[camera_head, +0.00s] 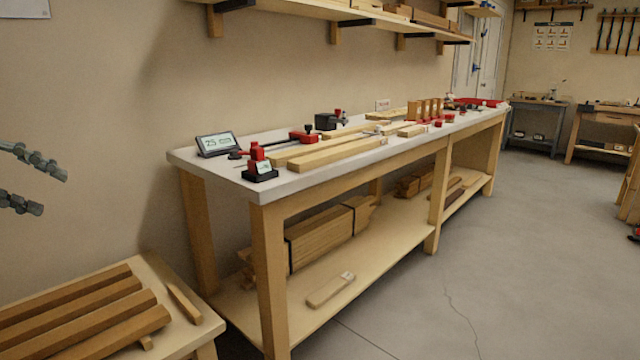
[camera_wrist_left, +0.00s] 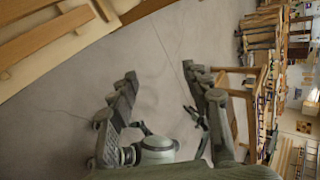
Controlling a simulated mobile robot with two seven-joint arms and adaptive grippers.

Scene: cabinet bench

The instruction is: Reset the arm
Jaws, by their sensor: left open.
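My left gripper (camera_head: 54,194) comes in at the left edge of the head view. Its two dark grey jointed fingers are apart and nothing is between them. It hangs in the air in front of the bare wall, left of the workbench (camera_head: 280,184) and above the low wooden table at lower left. In the left wrist view the same gripper (camera_wrist_left: 160,72) has its fingers spread, with grey floor behind them. The rest of the left arm is out of the head view. I cannot make out my right gripper in either view.
The low table (camera_head: 207,327) holds several wooden bars. On the workbench stand a digital display (camera_head: 217,144), a red and black tool (camera_head: 258,165) and wooden boards (camera_head: 337,154). Shelves (camera_head: 290,8) run above it. Timber (camera_head: 320,238) lies below. The floor (camera_head: 540,260) at right is clear.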

